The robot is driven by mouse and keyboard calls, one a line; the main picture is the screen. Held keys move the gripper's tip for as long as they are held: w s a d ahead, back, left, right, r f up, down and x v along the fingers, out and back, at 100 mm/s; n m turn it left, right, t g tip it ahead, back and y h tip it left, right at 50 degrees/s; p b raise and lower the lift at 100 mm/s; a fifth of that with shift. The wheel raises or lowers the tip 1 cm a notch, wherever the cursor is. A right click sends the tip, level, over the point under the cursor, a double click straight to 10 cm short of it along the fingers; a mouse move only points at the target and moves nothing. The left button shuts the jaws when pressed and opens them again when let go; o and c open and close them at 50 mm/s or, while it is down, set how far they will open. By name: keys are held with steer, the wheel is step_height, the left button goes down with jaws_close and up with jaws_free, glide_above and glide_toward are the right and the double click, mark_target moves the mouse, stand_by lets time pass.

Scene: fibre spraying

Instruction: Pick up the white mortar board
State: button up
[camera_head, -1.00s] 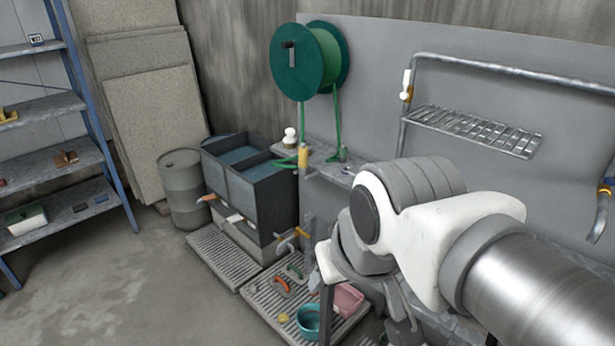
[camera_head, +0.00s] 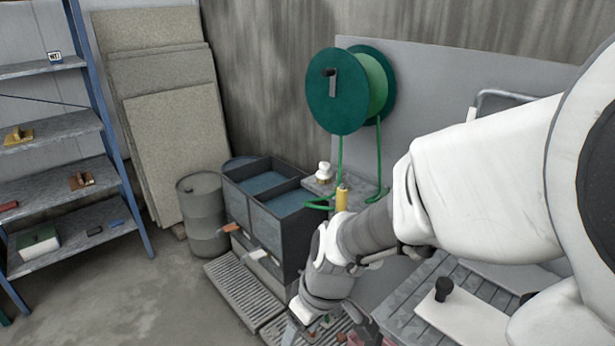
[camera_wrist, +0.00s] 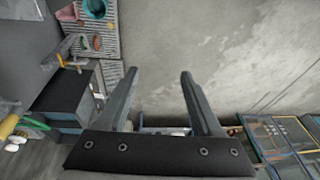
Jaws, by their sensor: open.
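A flat white board with a black knob (camera_head: 463,322), which looks like the mortar board, lies on a grey slatted surface at the lower right of the head view. My white arm covers part of that area. My gripper (camera_wrist: 160,75) is open and empty in the wrist view, with bare concrete floor behind its two fingers. In the head view my wrist hangs at the bottom middle, left of the board and apart from it; its fingertips are not clear there. The board cannot be made out in the wrist view.
Dark tanks (camera_head: 262,217) stand beside a grey drum (camera_head: 203,222), with grates on the floor in front. A green hose reel (camera_head: 337,92) is above. Blue-framed shelves (camera_head: 62,195) stand at left. The floor between is clear.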

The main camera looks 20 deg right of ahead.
step_height(320, 180, down, 5)
steer(key=n+g, duration=0.1)
steer(key=n+t+h+p, duration=0.2)
steer(key=n+t+h, duration=0.1)
steer(key=n+h, duration=1.2)
glide_toward(439, 294)
steer(key=b+x, duration=0.2)
steer(key=x, duration=0.4)
steer(key=shift+s+f, duration=0.15)
steer(key=shift+f, duration=0.05)
steer(key=shift+r+x, duration=0.15)
steer(key=shift+x, duration=1.2)
steer(key=shift+r+x, duration=0.1)
steer(key=shift+x, duration=1.2)
steer(key=shift+d, duration=0.1)
